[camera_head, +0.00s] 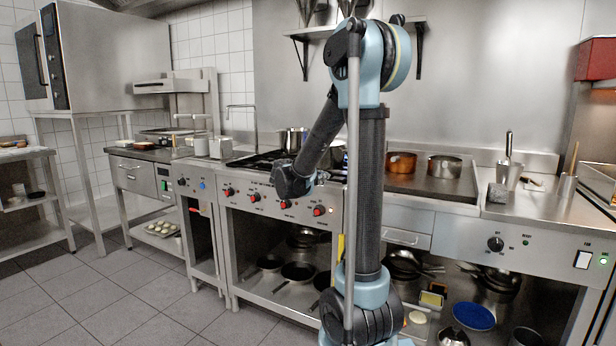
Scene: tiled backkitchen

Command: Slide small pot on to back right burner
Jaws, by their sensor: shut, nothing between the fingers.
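A shiny steel pot (292,140) stands upright toward the back of the black-grated stove top (250,161). Another dark steel pot (338,158) is farther right on the stove, partly hidden by my arm. I cannot tell which is the small pot. My arm hides much of the right burners, including the back right one. My gripper (292,180) is at the dark lower end of my forearm, in front of the stove's front edge. It is shut and empty, apart from both pots; its fingertips are hard to make out.
A copper pot (401,162) and a brownish pot (444,167) stand on the flat plate right of the stove. Red knobs (319,211) line the stove front. Pans (298,271) lie on the shelf below. A wall shelf (318,32) hangs above.

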